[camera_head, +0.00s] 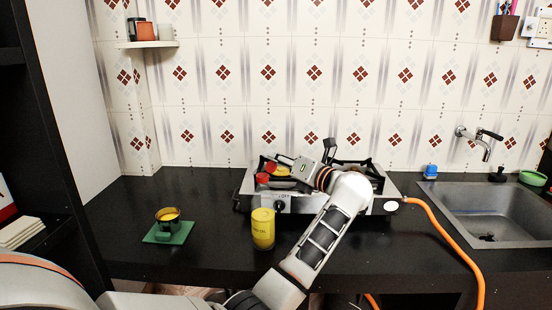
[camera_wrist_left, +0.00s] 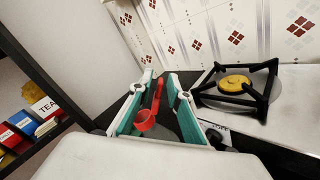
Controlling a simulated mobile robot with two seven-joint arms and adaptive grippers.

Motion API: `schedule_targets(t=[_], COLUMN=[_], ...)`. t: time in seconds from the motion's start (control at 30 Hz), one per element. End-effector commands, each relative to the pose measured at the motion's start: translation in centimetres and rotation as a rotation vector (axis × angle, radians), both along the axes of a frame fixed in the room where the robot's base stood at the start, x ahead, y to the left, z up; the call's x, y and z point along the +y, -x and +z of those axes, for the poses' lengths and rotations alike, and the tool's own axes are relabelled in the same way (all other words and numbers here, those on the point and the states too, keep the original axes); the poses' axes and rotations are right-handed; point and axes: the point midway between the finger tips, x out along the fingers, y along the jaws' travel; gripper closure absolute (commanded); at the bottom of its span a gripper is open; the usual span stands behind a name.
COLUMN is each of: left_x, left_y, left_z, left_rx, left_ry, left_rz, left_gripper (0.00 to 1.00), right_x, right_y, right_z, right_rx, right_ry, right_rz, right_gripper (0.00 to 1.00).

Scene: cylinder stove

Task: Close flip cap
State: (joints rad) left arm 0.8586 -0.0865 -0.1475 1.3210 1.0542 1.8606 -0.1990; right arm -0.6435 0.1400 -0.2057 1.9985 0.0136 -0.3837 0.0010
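My left gripper (camera_head: 284,166) is over the left side of the stove, its fingers pointing left. In the left wrist view the two green-padded fingers (camera_wrist_left: 160,82) are spread apart. A red part (camera_wrist_left: 146,120), ring-shaped with a narrow strip, shows between them; I cannot tell whether they touch it. In the head view red pieces (camera_head: 262,178) show by the fingertips, at the stove's left front edge. Which of these is the flip cap, and whether it is open, is unclear. My right gripper is not in view.
The stove (camera_head: 380,208) has black burner grates, and an orange hose (camera_head: 452,232) runs off its right side. A yellow can (camera_head: 263,230) stands in front. The sink (camera_head: 470,200) is at right. The left counter is mostly clear.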

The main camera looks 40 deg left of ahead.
Motion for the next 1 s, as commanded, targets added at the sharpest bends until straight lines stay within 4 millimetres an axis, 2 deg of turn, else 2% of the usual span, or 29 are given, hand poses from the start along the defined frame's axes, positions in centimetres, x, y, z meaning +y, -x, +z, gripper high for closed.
schedule_targets(t=[0.57,1.0], left_x=[0.0,0.3], left_y=[0.2,1.5], left_z=[-0.1,0.2], left_rx=[-0.048,-0.37], left_ry=[0.013,0.092], left_rz=[0.0,0.0], left_gripper=[1.0,1.0], right_x=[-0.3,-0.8], right_y=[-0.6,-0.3], right_z=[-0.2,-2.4], right_rx=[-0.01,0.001], right_ry=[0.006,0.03], right_rz=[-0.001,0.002], right_gripper=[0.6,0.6])
